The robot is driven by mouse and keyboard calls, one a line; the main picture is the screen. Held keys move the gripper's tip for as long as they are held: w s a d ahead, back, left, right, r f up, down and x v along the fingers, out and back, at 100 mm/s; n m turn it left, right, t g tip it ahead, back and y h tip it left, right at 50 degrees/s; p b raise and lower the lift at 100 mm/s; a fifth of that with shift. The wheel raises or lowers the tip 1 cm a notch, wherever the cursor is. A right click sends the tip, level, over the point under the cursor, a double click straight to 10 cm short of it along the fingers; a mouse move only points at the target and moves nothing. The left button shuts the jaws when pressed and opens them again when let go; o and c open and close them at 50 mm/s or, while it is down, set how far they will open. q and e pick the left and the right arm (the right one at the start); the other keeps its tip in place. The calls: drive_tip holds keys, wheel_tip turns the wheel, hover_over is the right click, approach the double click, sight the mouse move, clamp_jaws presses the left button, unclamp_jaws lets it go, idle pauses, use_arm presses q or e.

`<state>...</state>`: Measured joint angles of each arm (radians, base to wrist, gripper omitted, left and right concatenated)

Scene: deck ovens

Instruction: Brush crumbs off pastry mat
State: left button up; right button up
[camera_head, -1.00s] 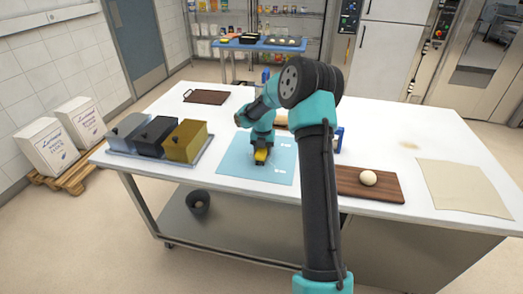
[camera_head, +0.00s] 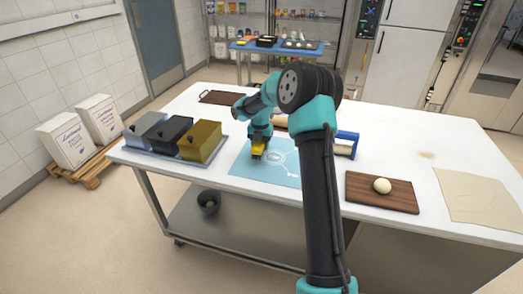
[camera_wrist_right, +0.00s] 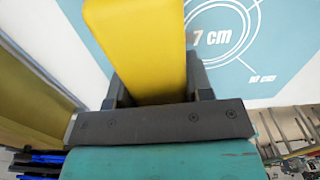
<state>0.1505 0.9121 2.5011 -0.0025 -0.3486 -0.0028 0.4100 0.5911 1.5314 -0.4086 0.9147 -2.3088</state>
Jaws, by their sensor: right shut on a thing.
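The light blue pastry mat (camera_head: 250,172) lies on the white table and has a printed circle. The mat also shows in the right wrist view (camera_wrist_right: 275,85), with "7 cm" and "10 cm" printed on it. My right gripper (camera_head: 258,149) points down over the left part of the mat. It is shut on a yellow tool (camera_wrist_right: 135,45), which looks like the brush; its far end is out of the wrist view. I cannot tell whether it touches the mat. I cannot make out any crumbs. My right arm hides part of the mat's right side. My left gripper is not in view.
A tray with several lidded tins (camera_head: 200,141) stands left of the mat. A dark board (camera_head: 217,97) lies behind. Right of my arm are a blue-ended object (camera_head: 347,143), a wooden board (camera_head: 365,195) with a dough ball (camera_head: 382,186), and a beige cloth (camera_head: 470,195).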

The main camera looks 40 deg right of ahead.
drive_tip(key=shift+r, duration=2.55)
drive_tip(key=shift+s+d+f, duration=0.1)
drive_tip(key=shift+f, duration=0.1)
